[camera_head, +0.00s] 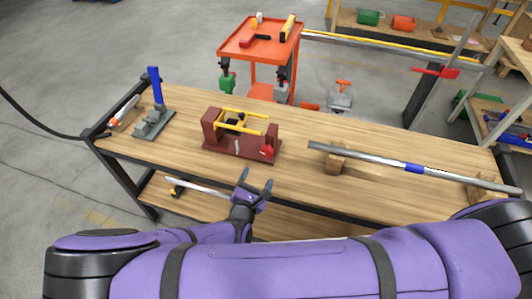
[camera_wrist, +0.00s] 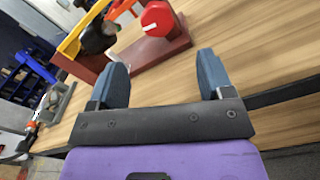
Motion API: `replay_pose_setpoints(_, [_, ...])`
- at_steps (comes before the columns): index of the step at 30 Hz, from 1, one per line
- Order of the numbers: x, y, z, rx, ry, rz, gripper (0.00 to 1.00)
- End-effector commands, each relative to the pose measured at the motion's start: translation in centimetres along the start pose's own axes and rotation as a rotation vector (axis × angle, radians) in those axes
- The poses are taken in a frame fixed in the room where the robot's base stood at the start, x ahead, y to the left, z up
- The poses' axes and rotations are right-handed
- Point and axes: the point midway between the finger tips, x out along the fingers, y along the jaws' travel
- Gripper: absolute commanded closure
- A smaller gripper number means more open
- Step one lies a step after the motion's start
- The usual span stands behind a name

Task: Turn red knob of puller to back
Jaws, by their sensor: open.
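The puller (camera_head: 225,145) is a dark red frame with yellow bars, standing on the wooden workbench left of its middle. Its round red knob (camera_head: 267,151) is at the right front end of the puller. In the wrist view the red knob (camera_wrist: 158,19) shows at the top, with a pale mark on its face, beyond my fingertips. My gripper (camera_head: 256,187) is open and empty at the bench's front edge, in front of the puller and apart from it. Its two blue-grey fingers (camera_wrist: 162,75) are spread wide in the wrist view.
The workbench (camera_head: 320,190) holds a grey tool with a blue handle (camera_head: 155,86) at left and a long metal bar (camera_head: 390,162) on wooden blocks at right. An orange cart (camera_head: 262,50) stands behind. The bench is clear between puller and bar.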

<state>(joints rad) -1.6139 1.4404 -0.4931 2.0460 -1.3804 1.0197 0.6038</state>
Motion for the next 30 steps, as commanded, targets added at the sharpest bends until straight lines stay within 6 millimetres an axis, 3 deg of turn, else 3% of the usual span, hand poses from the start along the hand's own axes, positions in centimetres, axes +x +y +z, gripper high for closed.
replay_pose_setpoints(6, [-0.2, 0.3, 0.1, 0.393, 0.002, 0.005, 0.26])
replay_pose_setpoints(10, [-0.2, 0.3, 0.1, 0.528, 0.004, 0.004, 0.26])
replay_pose_setpoints(17, [0.8, 0.4, 0.2, 0.585, 0.002, 0.004, 0.26])
replay_pose_setpoints(30, [8.0, 0.4, 0.1, 0.583, 0.002, 0.004, 0.26])
